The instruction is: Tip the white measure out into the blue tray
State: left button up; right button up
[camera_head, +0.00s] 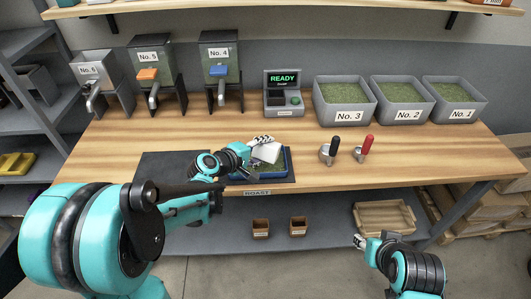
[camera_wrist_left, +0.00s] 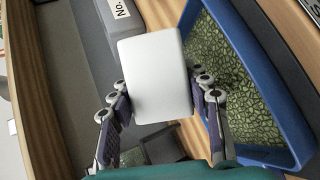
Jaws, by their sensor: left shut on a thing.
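The white measure (camera_head: 266,152) is in my left gripper (camera_head: 256,147), tilted over the blue tray (camera_head: 270,177). In the left wrist view the measure (camera_wrist_left: 155,75) shows a plain white face between the two fingers (camera_wrist_left: 160,110). Its opening and contents are hidden. The blue tray (camera_wrist_left: 284,78) shows beside it at the right, with green beans spread on its floor. My left arm hides part of the tray's left side in the head view. My right gripper (camera_head: 360,241) is low at the right, away from the tray; its jaws are too small to judge.
The tray is on a dark mat (camera_head: 165,170) at the bench's front edge. A display reading READY (camera_head: 283,80) stands behind. A black-handled scoop (camera_head: 329,150) and a red-handled one (camera_head: 363,148) stand to the right. Grey bean bins (camera_head: 347,117) and dispensers (camera_head: 155,80) line the back.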

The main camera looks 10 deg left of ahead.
pick_arm(q)
jog(key=shift+a+f+n+h+b, duration=0.45)
jog(key=shift+n+h+b, duration=0.25)
jog(key=shift+n+b, duration=0.15)
jog(key=shift+w+a+r+n+t+h, duration=0.2)
jog(key=shift+r+n+t+h, duration=0.1)
jog(key=shift+n, duration=0.15)
jog(key=shift+a+r+n+t+h, duration=0.2)
jog(key=shift+a+n+t+h, duration=0.2)
jog(key=shift+n+h, duration=0.5)
jog(key=shift+r+p, duration=1.35)
jog(key=shift+r, duration=0.2)
jog(key=shift+f, duration=0.1)
